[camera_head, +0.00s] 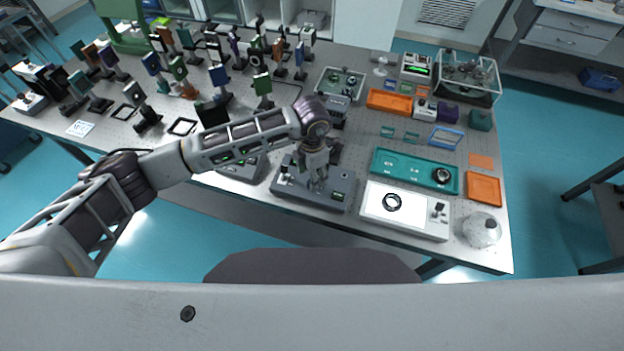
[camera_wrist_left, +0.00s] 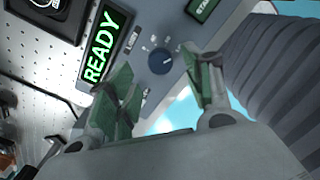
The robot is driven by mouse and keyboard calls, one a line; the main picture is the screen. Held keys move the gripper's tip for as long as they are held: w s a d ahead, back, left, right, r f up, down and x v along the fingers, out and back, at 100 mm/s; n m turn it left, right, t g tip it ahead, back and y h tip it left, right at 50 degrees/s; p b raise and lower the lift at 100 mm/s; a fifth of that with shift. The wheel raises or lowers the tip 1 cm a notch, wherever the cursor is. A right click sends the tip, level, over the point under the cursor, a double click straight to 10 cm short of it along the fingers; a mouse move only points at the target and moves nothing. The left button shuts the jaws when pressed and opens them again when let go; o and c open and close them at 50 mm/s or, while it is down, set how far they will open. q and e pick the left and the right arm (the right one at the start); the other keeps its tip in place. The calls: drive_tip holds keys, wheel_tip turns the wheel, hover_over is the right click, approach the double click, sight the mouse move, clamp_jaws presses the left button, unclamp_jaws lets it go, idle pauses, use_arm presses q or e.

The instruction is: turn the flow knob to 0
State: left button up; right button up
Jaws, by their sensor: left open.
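The knob (camera_wrist_left: 160,61) is a small dark blue round dial on a grey-blue panel (camera_wrist_left: 165,25) in the left wrist view. Small white marks surround it, too small to read. A lit green READY display (camera_wrist_left: 103,47) is beside it. My left gripper (camera_wrist_left: 160,68) is open, and the knob shows in the gap between its green-padded fingers; I cannot tell whether they touch it. In the head view my left gripper (camera_head: 317,183) points down over a grey device (camera_head: 338,196) at the table's front edge and hides part of it. My right gripper is not in view.
A white box (camera_head: 415,212) with a black ring stands to the right of the grey device, and another grey unit (camera_head: 240,168) to its left. A teal tray (camera_head: 405,172) lies behind the white box. Several optics on posts crowd the table's left.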

use_arm(q)
drive_tip(key=shift+f+p, duration=0.4)
drive_tip(key=shift+f, duration=1.8)
drive_tip(key=c, duration=1.1)
drive_tip(key=shift+o, duration=0.2)
